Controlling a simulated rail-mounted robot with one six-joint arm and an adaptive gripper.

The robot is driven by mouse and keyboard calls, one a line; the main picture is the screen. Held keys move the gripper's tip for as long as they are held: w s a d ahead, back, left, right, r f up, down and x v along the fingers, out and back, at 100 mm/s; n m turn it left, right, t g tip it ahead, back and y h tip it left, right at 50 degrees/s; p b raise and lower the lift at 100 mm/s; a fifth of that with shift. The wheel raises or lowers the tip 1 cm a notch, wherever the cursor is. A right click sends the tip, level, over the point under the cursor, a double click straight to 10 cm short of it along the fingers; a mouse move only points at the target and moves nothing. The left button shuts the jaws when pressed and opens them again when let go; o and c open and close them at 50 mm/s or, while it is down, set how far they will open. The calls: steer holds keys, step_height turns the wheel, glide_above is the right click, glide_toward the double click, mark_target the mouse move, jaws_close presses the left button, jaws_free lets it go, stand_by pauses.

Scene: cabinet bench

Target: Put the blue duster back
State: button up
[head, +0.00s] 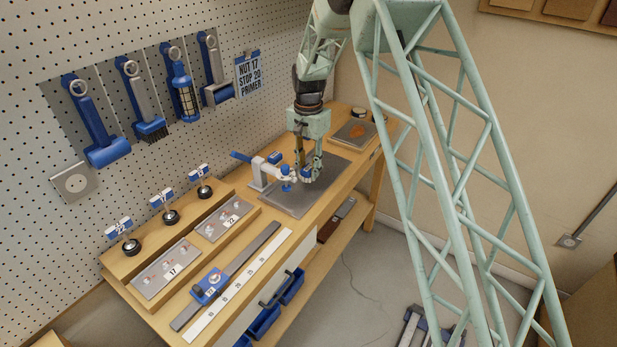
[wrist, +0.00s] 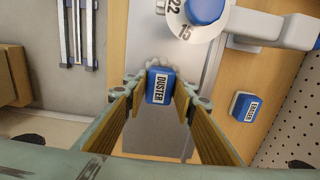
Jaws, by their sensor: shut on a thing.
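The blue duster (wrist: 158,86) is a small blue block with a white label reading DUSTER. My gripper (wrist: 160,98) is shut on it, with one finger on each side in the wrist view. In the head view my gripper (head: 309,170) points down over the grey plate (head: 322,195) on the bench. The duster (head: 306,173) shows partly there, between the fingertips. I cannot tell whether it touches the plate. A second blue labelled block (wrist: 246,107) stands apart on the wood, near the pegboard; its label is hard to read.
A white clamp-like fixture (head: 262,172) with blue parts stands close left of my gripper. Its dial marked 15 and 22 (wrist: 190,22) shows in the wrist view. Labelled trays, a ruler (head: 250,287) and a blue slider (head: 209,286) fill the bench's near end. Tools hang on the pegboard (head: 230,140).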

mark_target(308, 176)
steer(key=shift+f, duration=1.75)
steer(key=shift+f, duration=0.15)
steer(key=o, duration=0.8)
step_height(308, 176, up, 12)
steer(key=shift+p, duration=0.3)
steer(key=shift+r, duration=0.2)
